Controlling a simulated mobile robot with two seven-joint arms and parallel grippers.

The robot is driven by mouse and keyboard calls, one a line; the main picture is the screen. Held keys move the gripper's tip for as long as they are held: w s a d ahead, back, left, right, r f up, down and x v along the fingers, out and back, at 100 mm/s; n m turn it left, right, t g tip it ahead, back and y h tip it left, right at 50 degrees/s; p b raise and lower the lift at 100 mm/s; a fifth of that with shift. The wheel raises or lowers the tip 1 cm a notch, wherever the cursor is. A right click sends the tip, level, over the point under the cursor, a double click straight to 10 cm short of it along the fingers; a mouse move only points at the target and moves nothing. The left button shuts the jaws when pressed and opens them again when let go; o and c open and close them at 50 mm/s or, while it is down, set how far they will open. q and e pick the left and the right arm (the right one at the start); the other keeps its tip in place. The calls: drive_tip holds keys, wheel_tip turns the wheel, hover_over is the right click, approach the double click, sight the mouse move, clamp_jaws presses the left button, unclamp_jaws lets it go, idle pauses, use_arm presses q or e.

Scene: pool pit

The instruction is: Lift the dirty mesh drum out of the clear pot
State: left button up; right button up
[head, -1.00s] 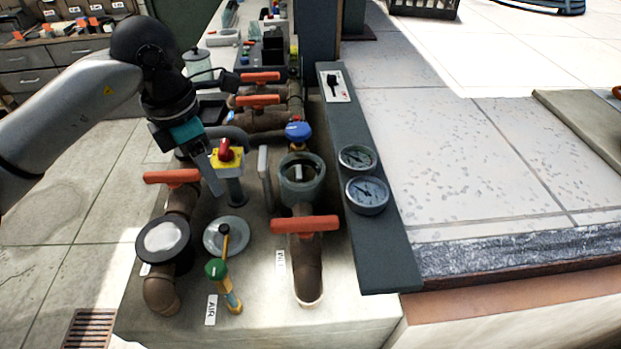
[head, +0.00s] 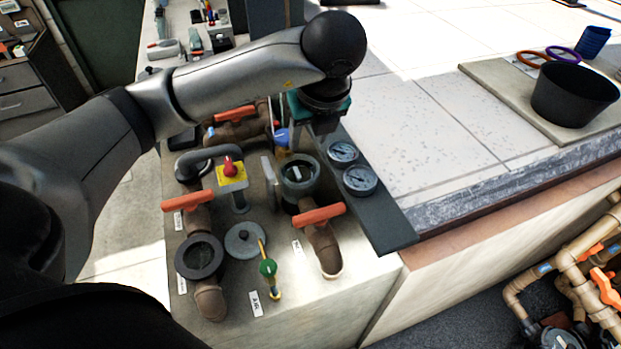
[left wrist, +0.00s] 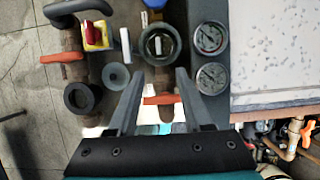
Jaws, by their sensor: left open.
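The clear pot (head: 300,187) is a round, open-topped housing on the pipework, behind an orange-handled valve. Its rim shows from above in the left wrist view (left wrist: 144,46). Inside it is a dark round interior with a small pale upright piece (left wrist: 158,44), apparently the top of the mesh drum; the rest of the drum is hidden. My left gripper (head: 305,143) hangs above the far side of the pot in the head view, open and empty. In the left wrist view its two fingers (left wrist: 158,88) spread just below the pot in the picture. My right gripper is out of view.
An upright grey plate (head: 268,182) stands left of the pot. The orange valve handle (head: 318,215) is in front. Two gauges (head: 359,180) sit on a dark board to the right. A red-knobbed yellow switch (head: 231,171) stands left. A black bucket (head: 574,96) is far right.

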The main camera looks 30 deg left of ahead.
use_arm(q)
drive_tip(key=b, duration=0.3)
approach(297, 172)
drive_tip(key=shift+p+x, duration=0.55)
drive_tip(key=shift+x, duration=3.35)
clamp_jaws()
